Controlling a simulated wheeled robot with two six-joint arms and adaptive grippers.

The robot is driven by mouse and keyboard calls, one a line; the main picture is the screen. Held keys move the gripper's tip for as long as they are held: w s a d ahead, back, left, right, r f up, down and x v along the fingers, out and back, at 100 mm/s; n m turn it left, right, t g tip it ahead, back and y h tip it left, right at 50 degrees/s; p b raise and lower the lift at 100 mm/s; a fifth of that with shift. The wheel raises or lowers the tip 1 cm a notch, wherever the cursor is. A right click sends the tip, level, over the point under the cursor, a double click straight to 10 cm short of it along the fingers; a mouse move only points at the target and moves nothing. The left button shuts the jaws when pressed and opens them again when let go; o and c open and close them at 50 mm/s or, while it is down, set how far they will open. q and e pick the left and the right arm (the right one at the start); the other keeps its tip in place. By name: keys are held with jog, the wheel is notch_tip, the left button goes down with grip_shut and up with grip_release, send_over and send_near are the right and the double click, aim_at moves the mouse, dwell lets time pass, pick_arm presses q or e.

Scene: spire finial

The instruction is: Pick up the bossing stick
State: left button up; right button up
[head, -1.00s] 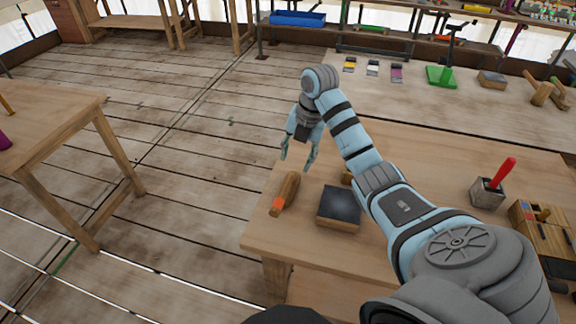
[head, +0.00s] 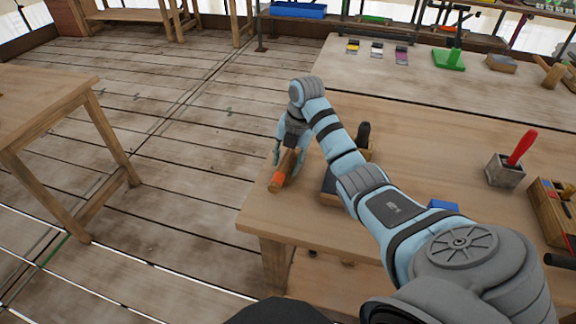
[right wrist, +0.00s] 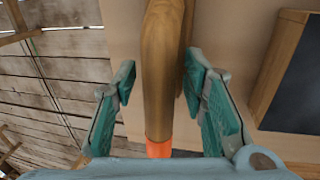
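The bossing stick, a brown wooden stick with an orange end band (head: 278,181), lies at the near left corner of the workbench (head: 300,228). My right gripper (head: 287,162) is down over it. In the right wrist view the stick (right wrist: 163,70) runs between the two open teal fingers. The right finger is close against the stick; I cannot tell if they touch. A clear gap shows between the left finger and the stick. My left gripper is not in view.
A dark slab in a wooden frame (right wrist: 296,85) lies right of the stick. A dark-handled tool (head: 363,133) stands behind my right arm. A pot with a red-handled tool (head: 504,171) stands farther right. Open floor lies left of the bench.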

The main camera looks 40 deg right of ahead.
grip_shut()
